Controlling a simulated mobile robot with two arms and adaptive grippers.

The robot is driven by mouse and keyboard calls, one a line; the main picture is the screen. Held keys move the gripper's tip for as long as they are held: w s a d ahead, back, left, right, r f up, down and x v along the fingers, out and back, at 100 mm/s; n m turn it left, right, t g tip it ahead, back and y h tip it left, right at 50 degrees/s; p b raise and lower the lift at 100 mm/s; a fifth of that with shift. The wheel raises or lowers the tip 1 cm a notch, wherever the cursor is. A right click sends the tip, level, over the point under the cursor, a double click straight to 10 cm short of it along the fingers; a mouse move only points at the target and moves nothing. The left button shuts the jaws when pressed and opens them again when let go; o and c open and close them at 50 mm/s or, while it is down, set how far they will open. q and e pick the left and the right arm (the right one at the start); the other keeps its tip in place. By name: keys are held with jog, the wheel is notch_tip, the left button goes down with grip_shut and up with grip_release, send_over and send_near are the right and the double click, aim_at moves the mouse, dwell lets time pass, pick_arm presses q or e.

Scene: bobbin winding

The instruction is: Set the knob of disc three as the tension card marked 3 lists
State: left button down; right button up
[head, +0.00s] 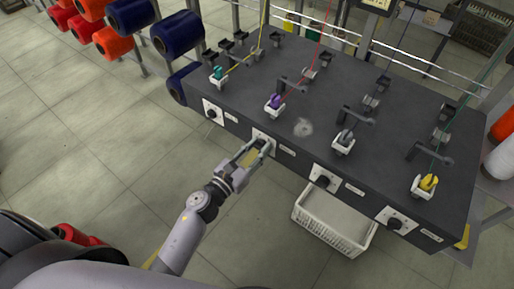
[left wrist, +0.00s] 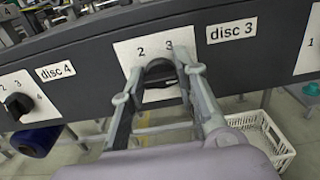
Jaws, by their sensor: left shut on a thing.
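My left gripper (head: 257,150) reaches the front face of the dark bench and is shut on the disc three knob. In the left wrist view the black knob (left wrist: 160,72) sits between the two fingers (left wrist: 157,88), in front of a white plate (left wrist: 130,50) showing the numbers 2 and 3. The "disc 3" label (left wrist: 232,30) is just right of that plate. The fingers cover much of the dial, so I cannot tell where the knob points. No tension card marked 3 can be read. My right gripper is not in view.
The disc 4 knob (left wrist: 18,105) is to the left on the same face. Two more knobs (head: 323,180) (head: 396,223) lie to the right. A white crate (head: 335,222) stands below the bench. Coloured spools (head: 178,34) hang on a rack at the upper left.

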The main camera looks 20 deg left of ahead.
pick_arm(q)
jog(key=n, duration=0.5)
jog(key=shift+a, duration=0.1)
jog(key=n+p, duration=0.1)
jog(key=n, duration=0.3)
jog(key=shift+f+n, duration=0.1)
jog(key=shift+n, duration=0.2)
jog(key=n+p, duration=0.1)
jog(key=n, duration=0.3)
jog(key=shift+a+n, duration=0.1)
jog(key=shift+n, duration=0.2)
jog(key=n+p, duration=0.1)
jog(key=n, duration=0.3)
jog(key=shift+f, duration=0.1)
jog(key=shift+f+n+p, duration=0.15)
jog(key=shift+n+p, duration=0.85)
jog(key=shift+n, duration=3.3)
jog(key=shift+f+n+p, duration=0.15)
jog(key=shift+n+p, duration=0.8)
jog(key=shift+n, duration=3.35)
jog(key=shift+d+n, duration=0.2)
jog(key=shift+n, duration=0.1)
